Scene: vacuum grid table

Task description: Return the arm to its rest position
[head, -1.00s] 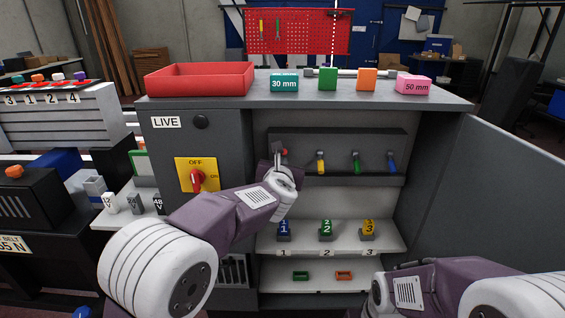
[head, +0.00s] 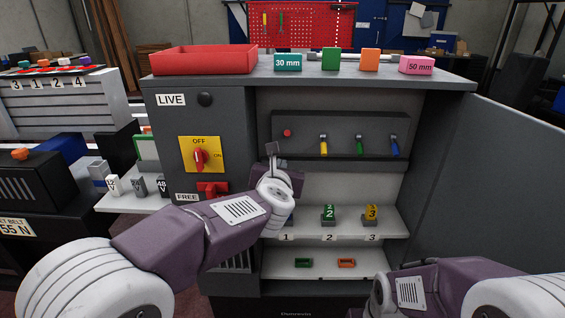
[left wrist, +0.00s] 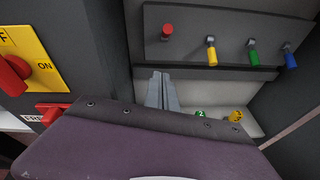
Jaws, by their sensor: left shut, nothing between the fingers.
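My left gripper (head: 272,150) is in front of the open cabinet (head: 203,130), below and left of the red button (head: 287,133) on the dark inner panel. Its fingers are together and empty, and it touches nothing that I can make out. In the left wrist view the closed fingers (left wrist: 162,90) point up toward the panel, below the red button (left wrist: 167,31). My right arm shows at the lower right of the head view; its fingers cannot be made out.
The cabinet front has a red rotary switch (head: 200,159) and a red latch (head: 213,189) close to my left arm. Yellow, green and blue levers (head: 360,146) line the panel. Numbered blocks (head: 328,214) stand on the shelf below. The open door (head: 470,190) bounds the right side.

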